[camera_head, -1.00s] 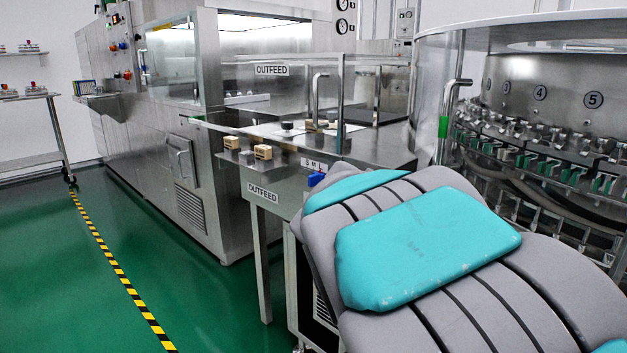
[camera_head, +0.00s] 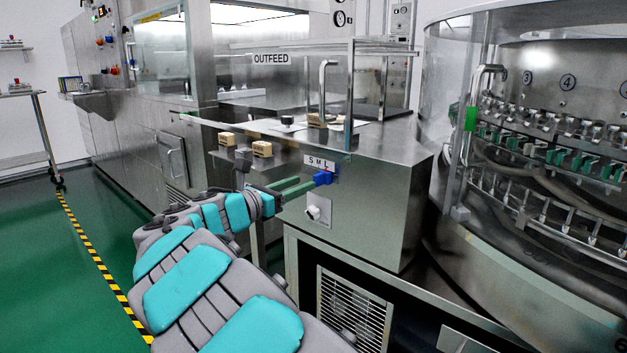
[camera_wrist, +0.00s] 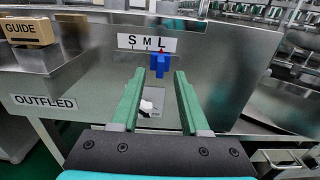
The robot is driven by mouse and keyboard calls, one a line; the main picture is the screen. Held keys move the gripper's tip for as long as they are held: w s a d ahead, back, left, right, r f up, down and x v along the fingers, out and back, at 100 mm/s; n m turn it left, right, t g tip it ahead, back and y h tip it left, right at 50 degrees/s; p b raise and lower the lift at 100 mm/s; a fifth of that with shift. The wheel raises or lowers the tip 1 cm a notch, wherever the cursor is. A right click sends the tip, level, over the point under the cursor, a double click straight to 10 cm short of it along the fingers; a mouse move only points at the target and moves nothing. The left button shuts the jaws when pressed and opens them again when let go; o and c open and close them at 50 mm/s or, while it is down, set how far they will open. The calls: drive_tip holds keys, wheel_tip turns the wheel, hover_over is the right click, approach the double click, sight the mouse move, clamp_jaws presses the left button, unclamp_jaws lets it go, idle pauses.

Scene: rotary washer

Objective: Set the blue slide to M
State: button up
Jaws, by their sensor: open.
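The blue slide (camera_head: 323,178) sits on the front face of the steel outfeed housing, below the white S M L label (camera_head: 319,162). In the wrist view the blue slide (camera_wrist: 160,65) is under the letter L of the label (camera_wrist: 147,43), with a small red mark at its top. My gripper (camera_head: 308,185) is open, its two green fingers pointing at the panel. In the wrist view my gripper (camera_wrist: 160,76) has its fingertips on either side of the slide's lower part. I cannot tell whether the tips reach around it or stop just short.
A white knob on a plate (camera_head: 313,212) is below the slide. Wooden guide blocks (camera_head: 262,149) stand on the ledge to the left. A clear-guarded rotary machine (camera_head: 540,150) is on the right. The green floor on the left is free.

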sight(314, 179)
drive_tip(key=shift+x, duration=2.65)
clamp_jaws()
